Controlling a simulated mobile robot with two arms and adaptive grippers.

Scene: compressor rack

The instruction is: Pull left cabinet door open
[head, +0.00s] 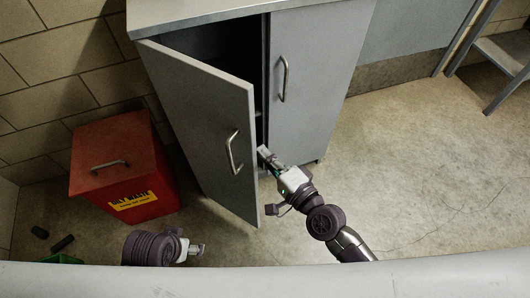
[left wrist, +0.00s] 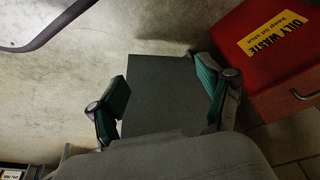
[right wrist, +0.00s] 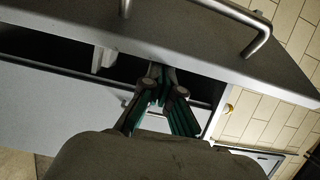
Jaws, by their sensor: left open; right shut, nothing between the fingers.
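The left cabinet door (head: 200,115) stands partly open, swung out from its left side, with a dark gap behind it. Its bar handle (head: 233,152) is near the free edge and also shows in the right wrist view (right wrist: 262,35). My right gripper (head: 264,155) is shut and empty, with its fingertips at the gap just beside the door's free edge. In the right wrist view its fingers (right wrist: 165,88) point into the dark opening; contact with the door is unclear. My left gripper (head: 197,249) is open and empty, low in front of the cabinet; its fingers show in the left wrist view (left wrist: 162,98).
The right cabinet door (head: 305,85) is shut, with its own handle (head: 283,80). A red oily-waste bin (head: 120,165) stands left of the open door. A green container (head: 62,259) and dark pieces lie at far left.

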